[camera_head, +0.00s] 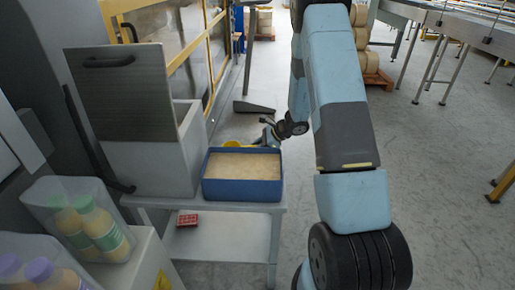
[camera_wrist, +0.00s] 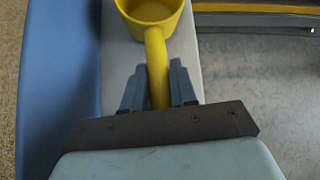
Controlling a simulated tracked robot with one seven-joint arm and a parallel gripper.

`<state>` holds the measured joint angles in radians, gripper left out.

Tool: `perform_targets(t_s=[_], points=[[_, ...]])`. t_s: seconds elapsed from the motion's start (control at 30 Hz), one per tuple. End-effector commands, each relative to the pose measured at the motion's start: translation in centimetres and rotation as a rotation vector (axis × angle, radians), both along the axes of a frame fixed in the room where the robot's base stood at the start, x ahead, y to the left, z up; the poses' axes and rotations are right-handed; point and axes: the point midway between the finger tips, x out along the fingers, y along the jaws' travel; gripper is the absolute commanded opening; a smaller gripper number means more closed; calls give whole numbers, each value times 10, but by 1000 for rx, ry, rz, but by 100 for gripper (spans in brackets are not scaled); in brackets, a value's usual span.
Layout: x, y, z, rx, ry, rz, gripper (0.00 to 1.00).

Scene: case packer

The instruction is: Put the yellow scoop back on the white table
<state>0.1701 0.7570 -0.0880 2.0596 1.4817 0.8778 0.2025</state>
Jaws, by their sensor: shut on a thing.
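The yellow scoop (camera_head: 232,144) shows in the head view just behind the blue tub (camera_head: 242,190), partly hidden by its far rim. In the wrist view the scoop's cup (camera_wrist: 152,12) is at the top and its handle runs down between the fingers of my gripper (camera_wrist: 158,68), which is shut on it. My gripper (camera_head: 268,134) is behind the tub in the head view. The white table (camera_head: 158,201) carries the tub. In the wrist view a pale strip of its top (camera_wrist: 186,58) lies under the scoop. I cannot tell whether the scoop touches it.
The tub holds pale granular material. A white box (camera_head: 150,165) with a raised grey lid (camera_head: 122,95) stands left of it. A red item (camera_head: 187,220) lies on the lower shelf. Clear containers with bottles (camera_head: 88,220) are at the lower left. Open floor lies right.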

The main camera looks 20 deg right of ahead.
Motion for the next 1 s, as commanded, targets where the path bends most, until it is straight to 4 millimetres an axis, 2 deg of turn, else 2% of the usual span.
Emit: perform_targets(t_s=[0.07, 0.1, 0.37, 0.73, 1.0], points=[[0, 0, 0, -1, 0, 0, 0], [0, -1, 0, -2, 1, -1, 29], [0, -1, 0, -1, 1, -1, 52], [-2, -7, 7, -1, 0, -2, 52], [-16, -39, 38, -1, -3, -4, 52]])
